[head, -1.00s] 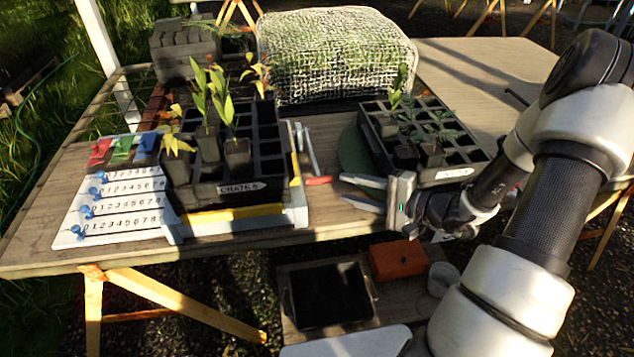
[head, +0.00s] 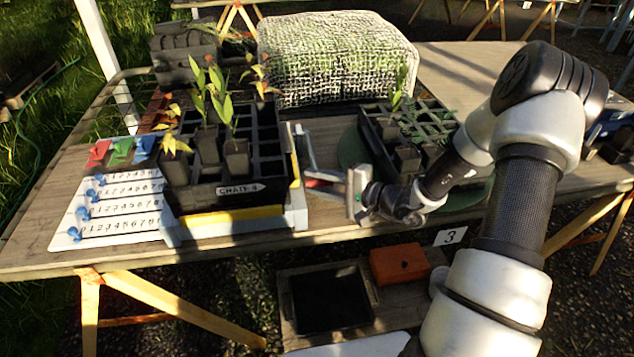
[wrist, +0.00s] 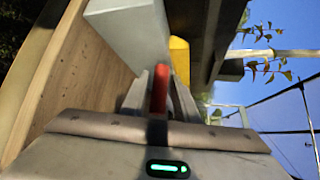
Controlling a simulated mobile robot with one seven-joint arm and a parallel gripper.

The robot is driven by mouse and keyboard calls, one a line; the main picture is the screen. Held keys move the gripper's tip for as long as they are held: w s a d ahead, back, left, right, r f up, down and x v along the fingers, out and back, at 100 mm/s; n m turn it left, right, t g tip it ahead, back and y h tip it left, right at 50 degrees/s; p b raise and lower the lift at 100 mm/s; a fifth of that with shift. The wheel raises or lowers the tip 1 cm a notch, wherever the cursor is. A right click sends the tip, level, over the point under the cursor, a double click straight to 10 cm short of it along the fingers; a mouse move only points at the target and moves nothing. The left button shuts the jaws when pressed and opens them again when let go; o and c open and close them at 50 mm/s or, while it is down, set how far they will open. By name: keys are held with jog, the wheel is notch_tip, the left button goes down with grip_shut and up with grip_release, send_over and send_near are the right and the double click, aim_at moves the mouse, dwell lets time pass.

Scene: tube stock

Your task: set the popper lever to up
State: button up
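The popper lever has a red handle (head: 318,183) and sits just right of the crate stand (head: 297,212), low over the table. In the wrist view the red handle (wrist: 160,88) stands between my two grey fingers. My gripper (head: 312,180) reaches in from the right with its fingers apart around the handle; a firm grip is not visible. The fingers hide part of the handle in the head view. A pale metal rod (head: 303,146) runs behind it along the stand's right side.
A black crate of potted seedlings (head: 225,193) stands on the popper frame, close left of my fingers. Another seedling tray (head: 372,150) is behind my wrist. A number board (head: 120,230) with blue pegs is at left. An orange box (head: 398,264) sits below the table.

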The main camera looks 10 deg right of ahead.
grip_shut()
jog(key=shift+r, duration=0.15)
jog(key=shift+r+p, duration=0.6)
jog(key=shift+p, duration=0.25)
jog(key=w+r+m+g+h+p, duration=0.1)
jog(key=w+r+m+g+p, duration=0.1)
jog(key=w+r+p, duration=0.3)
jog(key=w+r+m+g+p, duration=0.1)
jog(key=w+r+g+p, duration=0.2)
jog(key=r+p, duration=0.9)
jog(key=shift+w+r+m+h, duration=0.3)
jog(key=shift+w+m+h, duration=0.1)
jog(key=shift+w, duration=1.15)
jog(key=shift+r, duration=0.1)
